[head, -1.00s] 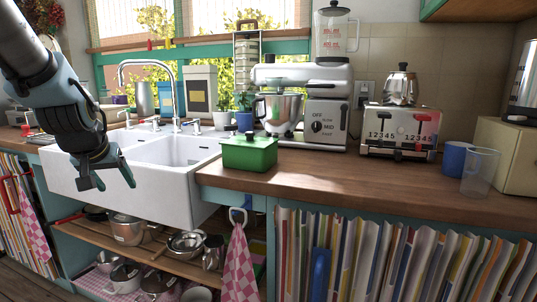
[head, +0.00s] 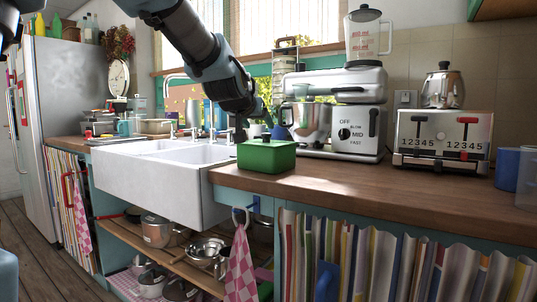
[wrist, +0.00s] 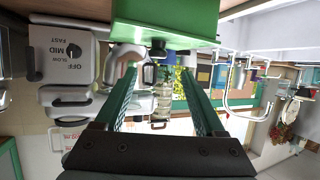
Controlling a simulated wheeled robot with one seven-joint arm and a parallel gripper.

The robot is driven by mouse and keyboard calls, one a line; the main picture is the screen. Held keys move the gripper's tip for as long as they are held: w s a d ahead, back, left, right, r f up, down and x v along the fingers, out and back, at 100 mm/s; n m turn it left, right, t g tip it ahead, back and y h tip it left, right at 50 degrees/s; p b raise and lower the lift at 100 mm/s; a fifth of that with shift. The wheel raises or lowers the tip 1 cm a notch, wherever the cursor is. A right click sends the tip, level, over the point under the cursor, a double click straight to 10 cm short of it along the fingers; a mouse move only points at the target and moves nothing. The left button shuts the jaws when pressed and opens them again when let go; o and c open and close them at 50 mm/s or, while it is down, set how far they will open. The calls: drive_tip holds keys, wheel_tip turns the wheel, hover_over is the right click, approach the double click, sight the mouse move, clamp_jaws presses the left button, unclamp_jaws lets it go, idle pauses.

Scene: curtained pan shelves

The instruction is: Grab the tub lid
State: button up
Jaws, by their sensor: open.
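The green tub (head: 266,160) stands upright on the wooden counter beside the sink, its green lid (head: 268,145) on top. In the wrist view, which is upside down, the lid (wrist: 165,40) is at the top with its small dark knob (wrist: 157,47) pointing down the picture. The fingers hold nothing. I cannot tell how far down the knob they reach.
The stand mixer (head: 335,115) is close behind and right of the tub. The white sink (head: 150,185) and its tap are on the left. A toaster (head: 443,140) and blue cup (head: 507,168) stand farther right. The counter front right of the tub is clear.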

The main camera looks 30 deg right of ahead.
sight(261, 144)
drive_tip(key=shift+b+x, duration=1.55)
drive_tip(key=shift+x, duration=0.4)
drive_tip(key=b+x, duration=0.1)
drive_tip(key=x, duration=0.4)
drive_tip(key=shift+s+d+f, duration=0.1)
drive_tip(key=shift+f, duration=0.05)
clamp_jaws()
